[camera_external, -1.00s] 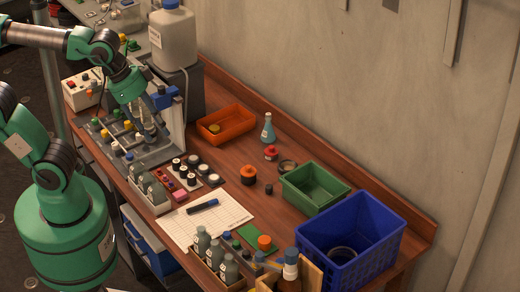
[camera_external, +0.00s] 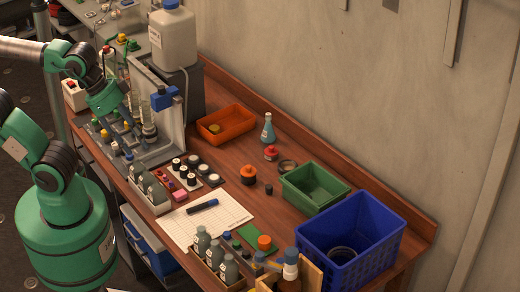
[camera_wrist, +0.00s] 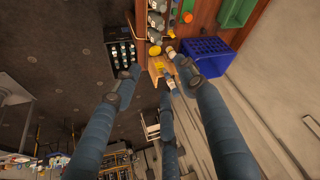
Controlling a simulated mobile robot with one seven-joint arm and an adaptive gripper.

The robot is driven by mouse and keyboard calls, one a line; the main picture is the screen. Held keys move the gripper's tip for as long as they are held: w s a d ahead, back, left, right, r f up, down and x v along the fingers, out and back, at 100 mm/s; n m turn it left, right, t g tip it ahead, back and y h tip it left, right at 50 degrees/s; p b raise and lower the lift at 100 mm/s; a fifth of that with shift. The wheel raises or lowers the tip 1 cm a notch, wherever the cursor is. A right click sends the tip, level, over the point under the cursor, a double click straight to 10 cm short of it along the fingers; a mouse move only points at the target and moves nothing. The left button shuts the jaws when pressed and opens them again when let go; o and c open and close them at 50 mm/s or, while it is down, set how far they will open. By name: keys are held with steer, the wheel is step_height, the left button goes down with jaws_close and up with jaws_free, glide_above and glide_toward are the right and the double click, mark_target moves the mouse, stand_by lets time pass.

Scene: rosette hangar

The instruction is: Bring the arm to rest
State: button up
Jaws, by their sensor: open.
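My gripper (camera_external: 128,134) is at the left end of the workbench in the external view, over the grey rack tray (camera_external: 160,152) with small coloured-capped vials. Its blue fingers hang downward from the green wrist. In the wrist view the long fingers of my gripper (camera_wrist: 153,68) are spread apart with nothing between them. Whether a fingertip touches the tray or vials cannot be told.
A white jug (camera_external: 172,40) stands on a dark box behind the arm. An orange bin (camera_external: 238,133), green bin (camera_external: 338,200) and blue basket (camera_external: 385,240) line the bench. Small bottles (camera_external: 205,242) stand in front. Open air lies above the bench's middle.

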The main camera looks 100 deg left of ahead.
step_height(320, 180, down, 7)
steer(key=b, duration=0.6)
